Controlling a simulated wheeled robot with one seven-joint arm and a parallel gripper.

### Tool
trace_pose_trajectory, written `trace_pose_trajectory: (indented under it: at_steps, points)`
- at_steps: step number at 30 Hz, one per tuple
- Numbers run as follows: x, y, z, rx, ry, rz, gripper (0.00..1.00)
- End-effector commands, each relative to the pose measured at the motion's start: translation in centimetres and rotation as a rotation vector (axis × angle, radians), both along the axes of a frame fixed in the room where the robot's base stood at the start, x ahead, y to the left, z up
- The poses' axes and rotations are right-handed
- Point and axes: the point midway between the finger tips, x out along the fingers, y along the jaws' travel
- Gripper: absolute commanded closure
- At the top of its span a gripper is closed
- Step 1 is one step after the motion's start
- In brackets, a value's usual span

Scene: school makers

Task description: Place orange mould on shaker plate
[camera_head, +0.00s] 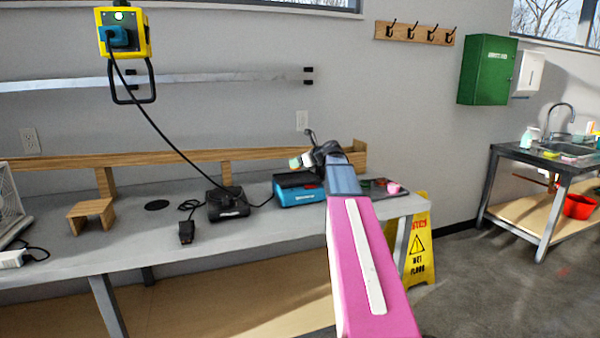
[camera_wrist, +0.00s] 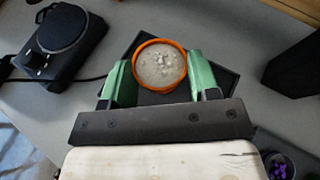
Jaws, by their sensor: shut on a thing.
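The orange mould (camera_wrist: 160,66) is a round cup with an orange rim and a pale, lumpy grey filling. My gripper (camera_wrist: 161,80) is shut on it, one green finger on each side. In the wrist view the dark square shaker plate (camera_wrist: 222,82) shows behind and around the mould; I cannot tell whether they touch. In the head view the plate (camera_head: 292,180) tops a blue machine (camera_head: 299,196) on the bench. My gripper (camera_head: 302,161) is over it there, and the mould is hard to make out.
A black device with a round top (camera_wrist: 62,28) stands left of the plate, also in the head view (camera_head: 228,205). Its cable runs up to a yellow power box (camera_head: 123,32). A wooden ledge (camera_head: 130,159) backs the bench. A small cup of purple bits (camera_wrist: 279,167) is at lower right.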

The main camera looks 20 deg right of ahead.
Motion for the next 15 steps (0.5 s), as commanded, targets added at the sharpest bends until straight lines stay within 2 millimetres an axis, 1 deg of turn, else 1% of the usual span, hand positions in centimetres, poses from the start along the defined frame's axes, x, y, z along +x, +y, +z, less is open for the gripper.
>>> trace_pose_trajectory:
  at_steps: [1,5,8,12,15]
  points:
    - [0.2,-0.4,-0.2,0.001,0.001,0.0,0.69]
    - [0.2,-0.6,-0.6,0.001,0.001,0.0,0.69]
    - [0.1,-0.5,-1.6,0.0,0.001,0.0,0.69]
    - [0.1,-0.5,-3.5,0.001,0.002,-0.001,0.69]
    - [0.1,-0.5,-4.3,0.001,0.001,0.001,0.69]
